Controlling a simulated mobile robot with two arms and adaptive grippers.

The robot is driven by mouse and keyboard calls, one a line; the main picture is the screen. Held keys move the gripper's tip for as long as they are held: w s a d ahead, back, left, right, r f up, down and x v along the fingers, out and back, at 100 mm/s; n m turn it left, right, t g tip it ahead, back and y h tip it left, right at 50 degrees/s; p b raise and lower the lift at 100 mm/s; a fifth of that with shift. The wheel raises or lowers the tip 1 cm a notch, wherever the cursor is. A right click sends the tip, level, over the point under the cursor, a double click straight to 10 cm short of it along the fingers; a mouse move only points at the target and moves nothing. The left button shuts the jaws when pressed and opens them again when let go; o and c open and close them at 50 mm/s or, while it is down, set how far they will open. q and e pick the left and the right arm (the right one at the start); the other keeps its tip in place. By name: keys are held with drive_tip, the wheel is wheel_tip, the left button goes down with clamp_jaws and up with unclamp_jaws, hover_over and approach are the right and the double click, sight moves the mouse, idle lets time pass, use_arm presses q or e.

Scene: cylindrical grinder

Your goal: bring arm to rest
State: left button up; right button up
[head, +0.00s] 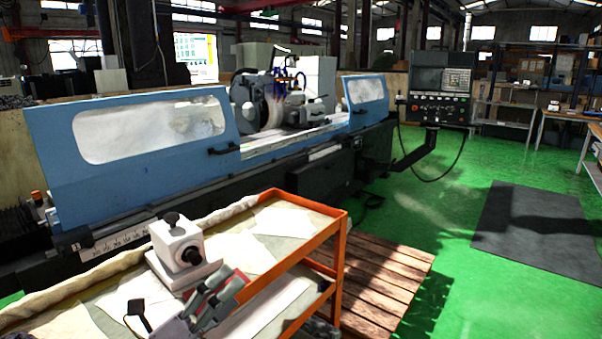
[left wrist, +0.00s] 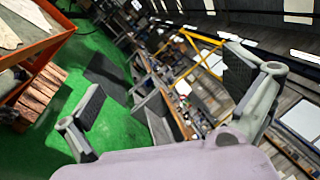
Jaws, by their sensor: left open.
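My left gripper (head: 222,296) shows at the bottom of the head view, in front of the orange cart (head: 338,262). Its grey fingers are spread apart and nothing is seen between them. In the left wrist view the same gripper (left wrist: 168,92) has its two dark-padded fingers wide apart, with open space between them. A white block with dark round knobs (head: 176,240) appears just behind the gripper in the head view; I cannot tell whether they touch. My right gripper is not in view.
A blue cylindrical grinder (head: 55,150) stands behind the cart, with a control panel (head: 440,88) at its right. A wooden pallet (head: 385,262) lies beside the cart. Green floor with a dark mat (head: 535,232) is open at right. Shelving (head: 505,105) stands at the back.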

use_arm(q)
drive_tip(key=s+a+f+n+t+y, duration=0.1)
drive_tip(key=a+f+n+y, duration=0.5)
drive_tip(key=n, duration=0.4)
drive_tip(key=a+f+n+t+y, duration=0.1)
drive_tip(key=a+f+n+y, duration=0.25)
drive_tip(key=n+y, duration=0.45)
drive_tip(key=s+a+f+n+g+y, duration=0.2)
drive_tip(key=s+f+n+g, duration=0.4)
drive_tip(key=f, duration=0.4)
drive_tip(key=s+d+f+n+g+h, duration=0.1)
drive_tip(key=s+f+n+g, duration=0.25)
drive_tip(key=s+f, duration=0.4)
drive_tip(key=s+d+f+n+g+h, duration=0.15)
drive_tip(key=s+f+g, duration=0.3)
drive_tip(key=s, duration=0.65)
wheel_tip(320, 180, down, 25)
drive_tip(key=s+g, duration=0.1)
drive_tip(key=s, duration=0.1)
drive_tip(key=s+a+f+g+b, duration=0.1)
drive_tip(key=s+a+f, duration=0.1)
drive_tip(key=s+f, duration=1.4)
wheel_tip(320, 180, down, 2)
drive_tip(key=shift+s+a+g, duration=0.3)
drive_tip(key=shift+s+a, duration=0.1)
